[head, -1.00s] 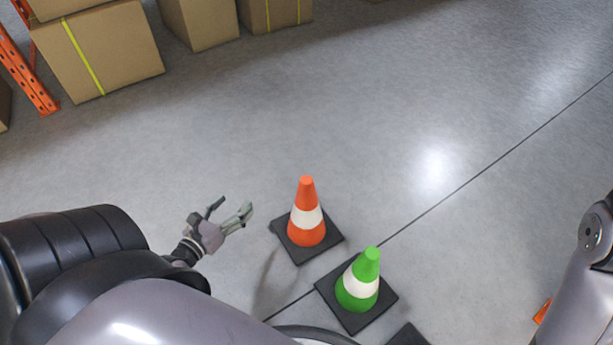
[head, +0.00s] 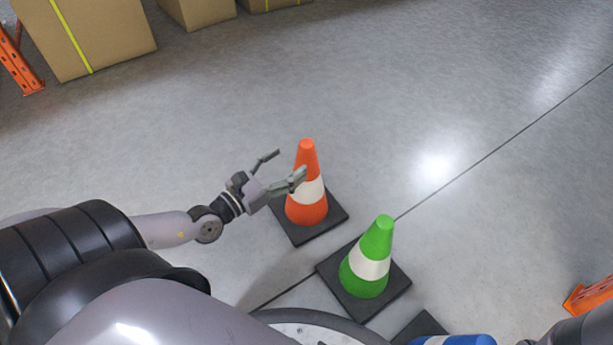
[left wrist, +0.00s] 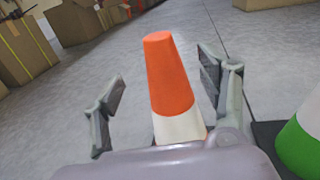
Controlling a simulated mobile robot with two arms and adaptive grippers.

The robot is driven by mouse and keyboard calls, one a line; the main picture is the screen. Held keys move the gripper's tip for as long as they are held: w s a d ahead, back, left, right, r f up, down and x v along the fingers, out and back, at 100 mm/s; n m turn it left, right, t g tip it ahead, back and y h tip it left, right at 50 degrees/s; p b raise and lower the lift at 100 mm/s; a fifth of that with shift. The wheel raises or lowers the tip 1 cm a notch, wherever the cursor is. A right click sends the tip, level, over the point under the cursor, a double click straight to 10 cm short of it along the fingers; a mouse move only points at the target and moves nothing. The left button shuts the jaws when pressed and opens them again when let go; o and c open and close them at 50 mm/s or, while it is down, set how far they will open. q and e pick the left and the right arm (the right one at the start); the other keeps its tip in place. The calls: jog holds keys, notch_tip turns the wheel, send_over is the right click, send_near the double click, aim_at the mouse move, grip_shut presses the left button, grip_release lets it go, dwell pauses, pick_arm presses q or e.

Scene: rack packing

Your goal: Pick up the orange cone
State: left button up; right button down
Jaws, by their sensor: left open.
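The orange cone (head: 306,208) with a white band stands upright on a black square base (head: 335,213) on the floor. My left gripper (head: 286,166) is open beside its left side, with one finger overlapping the cone's band in the head view. In the left wrist view the orange cone (left wrist: 170,80) shows between the two spread fingers of my left gripper (left wrist: 165,95), its base hidden behind the gripper body. I cannot tell whether a finger touches it. My right gripper is not in view.
A green cone (head: 379,239) with a white band stands close by at the lower right. A blue object (head: 470,340) shows at the bottom edge. Cardboard boxes (head: 100,35) and an orange rack post (head: 18,65) are at the upper left.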

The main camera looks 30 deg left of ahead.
aim_at(299, 156)
pick_arm(q)
jog(key=shift+w+d, duration=0.15)
jog(key=shift+w, duration=0.7)
jog(key=w, duration=0.1)
jog(key=w+b, duration=0.1)
jog(key=w+d+b, duration=0.1)
jog(key=w, duration=0.1)
jog(key=shift+f, duration=0.3)
jog(key=shift+w+d, duration=0.1)
jog(key=shift+w, duration=0.5)
jog(key=shift+c, duration=0.2)
grip_shut()
jog(key=shift+r, duration=0.15)
